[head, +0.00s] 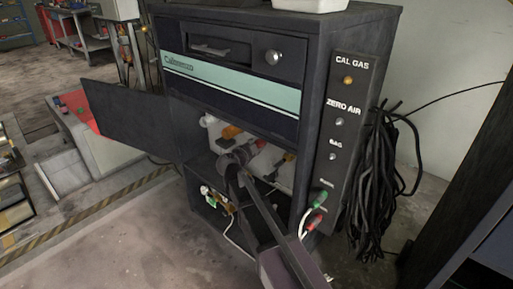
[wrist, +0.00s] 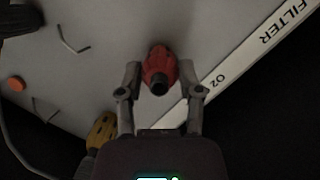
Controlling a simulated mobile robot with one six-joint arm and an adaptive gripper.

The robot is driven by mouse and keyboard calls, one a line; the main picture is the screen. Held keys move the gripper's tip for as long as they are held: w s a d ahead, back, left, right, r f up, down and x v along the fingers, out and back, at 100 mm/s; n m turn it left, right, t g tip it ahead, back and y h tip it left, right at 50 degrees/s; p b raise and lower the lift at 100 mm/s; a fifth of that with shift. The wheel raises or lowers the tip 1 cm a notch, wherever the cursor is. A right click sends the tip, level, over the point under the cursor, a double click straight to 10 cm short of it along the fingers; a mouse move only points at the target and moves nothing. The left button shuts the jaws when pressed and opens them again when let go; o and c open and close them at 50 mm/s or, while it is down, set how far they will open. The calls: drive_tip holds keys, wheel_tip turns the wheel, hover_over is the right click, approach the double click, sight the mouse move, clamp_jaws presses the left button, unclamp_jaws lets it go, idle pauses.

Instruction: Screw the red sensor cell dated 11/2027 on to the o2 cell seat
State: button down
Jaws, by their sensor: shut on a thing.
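In the wrist view, a red sensor cell (wrist: 159,64) with a dark end sits between the two fingers of my gripper (wrist: 160,75), which is shut on it. The cell is in front of a pale panel, beside a white label strip (wrist: 215,82) reading "O2" and "FILTER". I cannot see a date on the cell. The o2 seat is not clearly visible, and I cannot tell whether the cell touches it. In the head view, my arm reaches into the cabinet's open compartment, and the fingers and cell cannot be made out.
A yellow part (wrist: 100,130) lies near my left finger, and an orange round part (wrist: 16,84) is farther left. The cabinet (head: 235,90) has an open door panel (head: 125,120) at left. Black cables (head: 375,185) hang at its right.

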drive_tip(key=shift+w+a+m+t+b, duration=0.1)
drive_tip(key=shift+m+t+b, duration=0.2)
drive_tip(key=shift+m, duration=0.35)
drive_tip(key=shift+w+a+m+t+b, duration=0.1)
drive_tip(key=shift+m+t+b, duration=0.2)
drive_tip(key=shift+m, duration=0.35)
drive_tip(key=shift+c, duration=0.9)
unclamp_jaws()
drive_tip(key=shift+s+r, duration=0.1)
drive_tip(key=shift+d, duration=0.1)
drive_tip(key=shift+n, duration=0.3)
